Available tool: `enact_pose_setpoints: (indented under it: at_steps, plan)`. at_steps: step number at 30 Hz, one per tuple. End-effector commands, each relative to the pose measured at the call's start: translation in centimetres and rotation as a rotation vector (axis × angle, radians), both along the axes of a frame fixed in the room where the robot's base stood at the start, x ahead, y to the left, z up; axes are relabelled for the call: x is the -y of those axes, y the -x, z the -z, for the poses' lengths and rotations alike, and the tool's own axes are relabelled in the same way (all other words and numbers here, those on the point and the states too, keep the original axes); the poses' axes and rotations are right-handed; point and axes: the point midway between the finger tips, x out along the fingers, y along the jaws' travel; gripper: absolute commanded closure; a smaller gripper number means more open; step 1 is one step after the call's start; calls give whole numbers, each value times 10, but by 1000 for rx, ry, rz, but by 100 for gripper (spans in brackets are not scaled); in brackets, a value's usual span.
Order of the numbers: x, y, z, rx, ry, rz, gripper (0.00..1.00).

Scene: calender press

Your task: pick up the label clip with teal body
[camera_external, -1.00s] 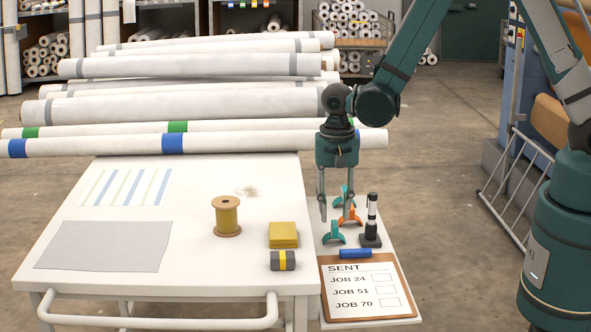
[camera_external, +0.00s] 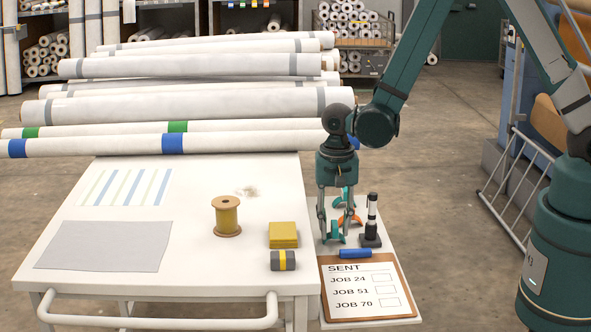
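A teal label clip (camera_external: 335,238) lies on the small white side shelf, near the front of a group of clips. My gripper (camera_external: 334,236) points straight down over it, with its two fingers apart, one at each side of the clip in this view. The fingers partly hide the clip, and I cannot tell whether they touch it. An orange clip (camera_external: 352,217) lies just behind and to the right. Another teal clip (camera_external: 345,199) lies behind that one, partly hidden by my gripper.
A black-and-white upright tool (camera_external: 372,218) stands close to the right of the clips. A blue-topped clipboard (camera_external: 365,288) lies in front. A yellow pad stack (camera_external: 283,234), a dark roll with a yellow band (camera_external: 283,261) and a thread spool (camera_external: 227,217) are on the table to the left.

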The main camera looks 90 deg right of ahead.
Motion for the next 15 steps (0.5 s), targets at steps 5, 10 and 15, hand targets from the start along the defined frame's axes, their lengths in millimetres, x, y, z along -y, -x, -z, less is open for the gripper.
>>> enact_pose_setpoints:
  at_steps: [5, 10, 15]
  plan:
    - [0, 0, 0, 0, 0, 0, 72]
    - [0, 0, 0, 0, 0, 0, 72]
    - [0, 0, 0, 0, 0, 0, 82]
